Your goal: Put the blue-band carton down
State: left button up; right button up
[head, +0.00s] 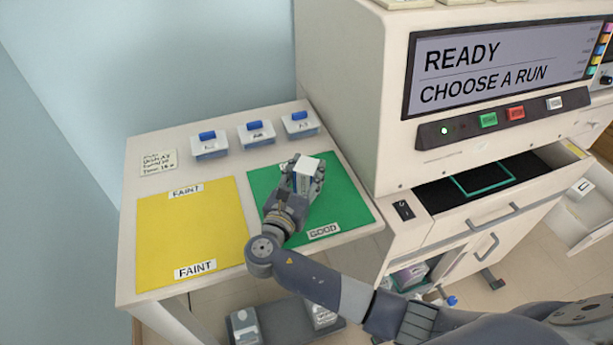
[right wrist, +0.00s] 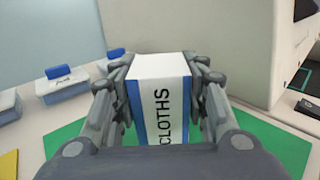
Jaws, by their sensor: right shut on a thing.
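The blue-band carton (right wrist: 160,95) is white with blue edges and the word CLOTHS on its side. In the head view the carton (head: 306,171) stands over the green mat marked GOOD (head: 343,206). My right gripper (head: 302,180) is shut on it, with a finger on each side in the right wrist view (right wrist: 162,85). The carton looks upright. I cannot tell whether its base touches the mat. My left gripper is not in view.
A yellow mat marked FAINT (head: 192,232) lies to the left. Several blue-handled boxes, one of them here (head: 256,134), line the table's back. A machine (head: 400,60) reading READY stands close on the right, with an open drawer (head: 480,185).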

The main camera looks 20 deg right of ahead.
jog(key=s+d+r, duration=0.1)
jog(key=s+d, duration=0.1)
jog(key=s, duration=0.5)
jog(key=s+d+r, duration=0.1)
jog(key=s+d, duration=0.2)
jog(key=s, duration=0.5)
jog(key=shift+d+r, duration=0.2)
jog(key=shift+r, duration=0.2)
jog(key=shift+s, duration=0.1)
jog(key=s+a+r+n+t+y, duration=0.3)
jog(key=s+n+y, duration=0.2)
jog(key=y, duration=0.6)
jog(key=shift+s+a+n+t, duration=0.2)
jog(key=shift+s+n+t, duration=0.15)
jog(key=shift+n, duration=0.95)
